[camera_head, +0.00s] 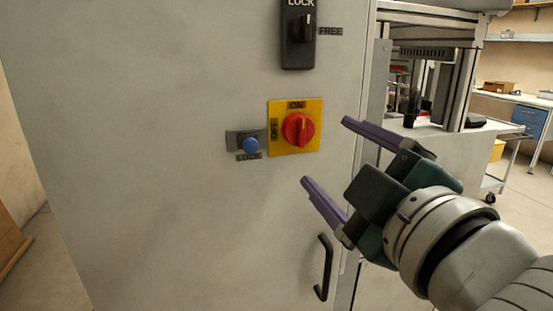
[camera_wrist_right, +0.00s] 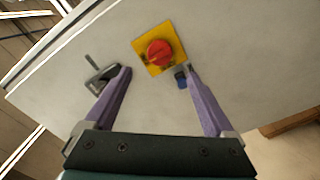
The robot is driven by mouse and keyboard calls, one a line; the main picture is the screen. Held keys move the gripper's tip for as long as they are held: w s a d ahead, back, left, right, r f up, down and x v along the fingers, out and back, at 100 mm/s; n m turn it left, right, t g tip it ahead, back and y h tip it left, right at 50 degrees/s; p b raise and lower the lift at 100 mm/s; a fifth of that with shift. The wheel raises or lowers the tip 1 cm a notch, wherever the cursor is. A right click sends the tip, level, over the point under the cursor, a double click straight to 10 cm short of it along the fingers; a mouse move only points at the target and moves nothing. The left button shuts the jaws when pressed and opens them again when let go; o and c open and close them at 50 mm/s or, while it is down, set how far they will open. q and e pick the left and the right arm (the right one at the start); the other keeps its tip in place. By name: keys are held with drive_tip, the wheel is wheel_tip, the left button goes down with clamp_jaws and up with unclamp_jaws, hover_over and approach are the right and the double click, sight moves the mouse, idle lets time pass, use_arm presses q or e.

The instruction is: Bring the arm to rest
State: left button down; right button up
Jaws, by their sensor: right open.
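My right gripper (camera_head: 325,155) comes in from the right in the head view. Its two purple fingers are spread apart, with nothing between them. They point at the grey cabinet front, near a red rotary knob (camera_head: 298,129) on a yellow plate marked ON and OFF. The knob handle stands upright, toward ON. In the right wrist view, the red knob (camera_wrist_right: 160,53) shows beyond the open fingers (camera_wrist_right: 158,82), apart from them. My left gripper is in neither view.
A blue LOCK button (camera_head: 250,145) sits left of the yellow plate. A black LOCK/FREE switch (camera_head: 301,35) is above.

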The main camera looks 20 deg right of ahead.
drive_tip(key=shift+s, duration=0.2)
drive_tip(key=s+d+f+m+g+h, duration=0.2)
drive_tip(key=s+d+f+m+g, duration=0.2)
drive_tip(key=s+f+m+g, duration=0.55)
drive_tip(key=s+f+g+y, duration=0.2)
drive_tip(key=s+f+g, duration=0.35)
drive_tip(key=s, duration=0.75)
wheel_tip(320, 180, up, 37)
drive_tip(key=p, duration=3.8)
drive_tip(key=shift+s+a+r+t, duration=0.2)
drive_tip(key=shift+a+t, duration=0.1)
drive_tip(key=shift+a, duration=0.15)
